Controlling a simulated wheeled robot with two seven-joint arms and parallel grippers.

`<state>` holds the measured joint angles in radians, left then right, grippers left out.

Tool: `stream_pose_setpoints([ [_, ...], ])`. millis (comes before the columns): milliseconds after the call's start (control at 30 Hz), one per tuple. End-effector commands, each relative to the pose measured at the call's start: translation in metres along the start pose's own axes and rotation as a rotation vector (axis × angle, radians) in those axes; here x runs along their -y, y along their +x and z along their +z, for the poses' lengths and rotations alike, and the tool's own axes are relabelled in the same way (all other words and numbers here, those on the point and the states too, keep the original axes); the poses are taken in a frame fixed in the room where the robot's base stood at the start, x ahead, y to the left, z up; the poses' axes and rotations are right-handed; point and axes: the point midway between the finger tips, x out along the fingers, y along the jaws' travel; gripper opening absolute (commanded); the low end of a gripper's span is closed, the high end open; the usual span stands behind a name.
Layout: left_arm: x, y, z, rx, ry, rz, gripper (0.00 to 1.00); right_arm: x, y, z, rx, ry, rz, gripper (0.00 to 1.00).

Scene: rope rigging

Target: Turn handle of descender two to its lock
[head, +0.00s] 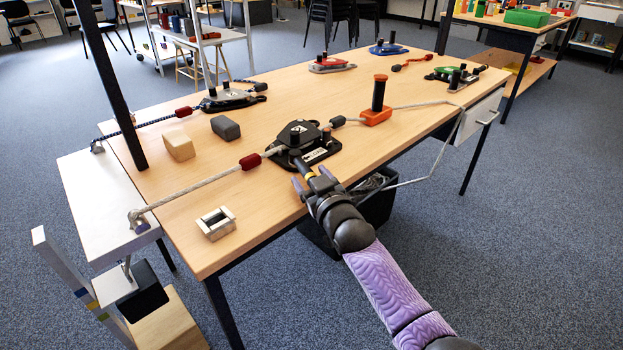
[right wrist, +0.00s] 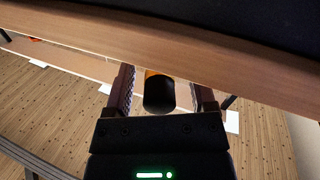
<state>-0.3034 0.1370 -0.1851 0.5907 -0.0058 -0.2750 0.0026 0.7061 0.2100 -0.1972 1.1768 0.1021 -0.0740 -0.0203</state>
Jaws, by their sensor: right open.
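A black descender (head: 303,138) lies on the near part of the wooden table, with a rope running through it. Its handle (head: 306,170) sticks out toward the table's front edge. It is black with a yellow-orange band. My right gripper (head: 313,179) is open around the handle's end. In the right wrist view the handle's round black end (right wrist: 158,95) sits between the two open fingers (right wrist: 160,92), with gaps at both sides. I cannot read a number on the descender, and the lock position cannot be made out. My left gripper is not in view.
A second dark descender (head: 230,97) lies farther back left; red (head: 331,64), blue (head: 388,48) and green (head: 452,74) ones lie at the back. An orange block with a black post (head: 377,112) stands to the right. A black upright (head: 108,80) rises at the left.

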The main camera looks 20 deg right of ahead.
Motion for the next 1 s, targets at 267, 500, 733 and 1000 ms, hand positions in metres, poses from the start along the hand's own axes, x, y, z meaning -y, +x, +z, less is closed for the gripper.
stream_pose_setpoints([
  [267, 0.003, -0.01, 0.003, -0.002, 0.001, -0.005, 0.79, -0.001, -0.01, -0.003, 0.001, -0.001, 0.0, 0.71],
  [500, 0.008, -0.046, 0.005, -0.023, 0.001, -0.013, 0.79, -0.002, -0.063, -0.008, -0.001, 0.0, 0.0, 0.71],
  [733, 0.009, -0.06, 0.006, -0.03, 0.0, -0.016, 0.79, 0.0, -0.097, -0.003, -0.001, -0.001, 0.0, 0.71],
  [1000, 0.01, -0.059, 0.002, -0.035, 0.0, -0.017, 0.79, 0.0, -0.099, 0.001, 0.0, -0.001, 0.0, 0.69],
])
